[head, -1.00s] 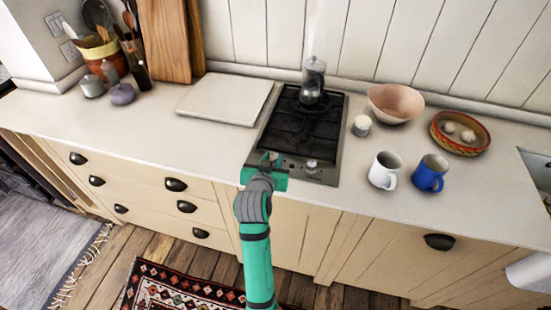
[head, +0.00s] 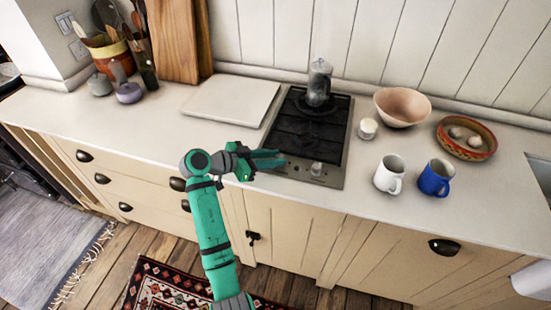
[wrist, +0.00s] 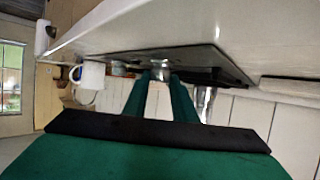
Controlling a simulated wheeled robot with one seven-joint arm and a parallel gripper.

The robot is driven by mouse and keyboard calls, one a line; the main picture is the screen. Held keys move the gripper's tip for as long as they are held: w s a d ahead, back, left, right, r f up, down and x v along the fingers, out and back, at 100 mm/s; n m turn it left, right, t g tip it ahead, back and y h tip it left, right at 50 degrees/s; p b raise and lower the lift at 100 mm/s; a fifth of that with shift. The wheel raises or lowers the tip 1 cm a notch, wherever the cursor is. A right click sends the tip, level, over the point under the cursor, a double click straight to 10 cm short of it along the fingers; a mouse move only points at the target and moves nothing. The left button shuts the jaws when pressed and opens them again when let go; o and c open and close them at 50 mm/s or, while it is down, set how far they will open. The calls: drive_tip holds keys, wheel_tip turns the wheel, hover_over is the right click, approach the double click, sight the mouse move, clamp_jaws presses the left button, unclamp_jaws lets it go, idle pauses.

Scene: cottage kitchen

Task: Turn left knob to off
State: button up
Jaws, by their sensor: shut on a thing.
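The black stove (head: 309,128) is set in the countertop with its control strip along the front edge. My green gripper (head: 280,158) comes in from the left, low over the left end of that strip. Its fingers hide the left knob in the head view. In the wrist view a round metallic knob (wrist: 160,67) shows between the tips of my gripper (wrist: 160,76), which is shut on it. Which way the left knob points cannot be made out. The right knob (head: 317,169) stands clear, just right of my fingertips.
A glass kettle (head: 319,82) stands on the back of the stove. A white board (head: 231,100) lies left of it. A small white jar (head: 367,128), a white mug (head: 389,174), a blue mug (head: 435,177) and a pink bowl (head: 402,106) stand to the right.

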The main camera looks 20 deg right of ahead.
drive_tip(key=shift+d+f+m+g, duration=0.1)
drive_tip(key=shift+m+g, duration=0.8)
drive_tip(key=shift+g, duration=0.2)
drive_tip(key=shift+d, duration=0.1)
drive_tip(key=o, duration=1)
drive_tip(key=shift+o, duration=0.2)
drive_tip(key=shift+w+a+r, duration=0.1)
drive_tip(key=shift+a+r, duration=0.15)
drive_tip(key=shift+a, duration=0.4)
drive_tip(key=v, duration=0.9)
drive_tip(key=shift+a, duration=0.25)
